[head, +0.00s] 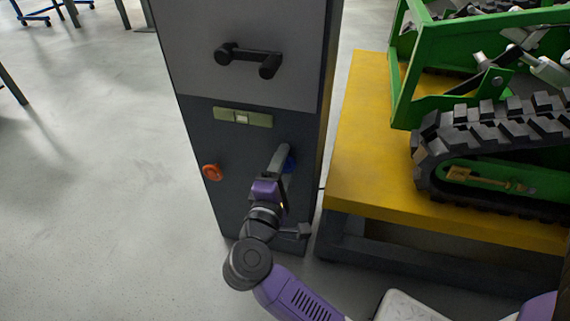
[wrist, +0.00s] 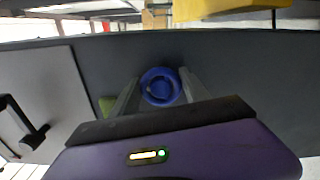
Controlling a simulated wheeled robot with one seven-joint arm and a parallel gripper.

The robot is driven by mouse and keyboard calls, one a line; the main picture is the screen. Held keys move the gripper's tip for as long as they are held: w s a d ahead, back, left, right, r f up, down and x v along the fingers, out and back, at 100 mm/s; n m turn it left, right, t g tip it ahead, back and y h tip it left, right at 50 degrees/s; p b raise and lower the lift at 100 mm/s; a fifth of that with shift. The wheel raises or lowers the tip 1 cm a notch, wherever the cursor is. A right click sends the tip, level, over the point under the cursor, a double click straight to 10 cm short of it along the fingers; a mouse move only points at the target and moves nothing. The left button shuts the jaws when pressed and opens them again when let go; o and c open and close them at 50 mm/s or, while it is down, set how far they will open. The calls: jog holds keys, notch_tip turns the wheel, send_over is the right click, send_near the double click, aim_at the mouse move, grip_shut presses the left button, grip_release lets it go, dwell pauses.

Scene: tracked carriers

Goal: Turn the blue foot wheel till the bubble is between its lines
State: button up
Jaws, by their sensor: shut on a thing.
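The blue foot wheel (wrist: 161,87) sits low on the dark cabinet front, between the two fingers of my gripper (wrist: 158,90) in the wrist view. The fingers are shut on it from both sides. In the head view my gripper (head: 284,160) reaches up to the cabinet and hides most of the blue wheel (head: 291,162). The level (head: 243,117) is a yellow-green strip above the wheel, with a pale window in its middle. The bubble and its lines are too small to tell apart. In the wrist view only a green corner of the level (wrist: 107,104) shows.
An orange wheel (head: 212,172) is on the cabinet's left side. A black handle (head: 248,60) is on the grey door (head: 200,40) above. A yellow platform (head: 370,160) with a green tracked carrier (head: 480,150) stands close at the right.

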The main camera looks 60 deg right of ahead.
jog(key=o, duration=1.4)
jog(key=shift+c, duration=0.2)
jog(key=p+v, duration=0.2)
jog(key=v, duration=0.6)
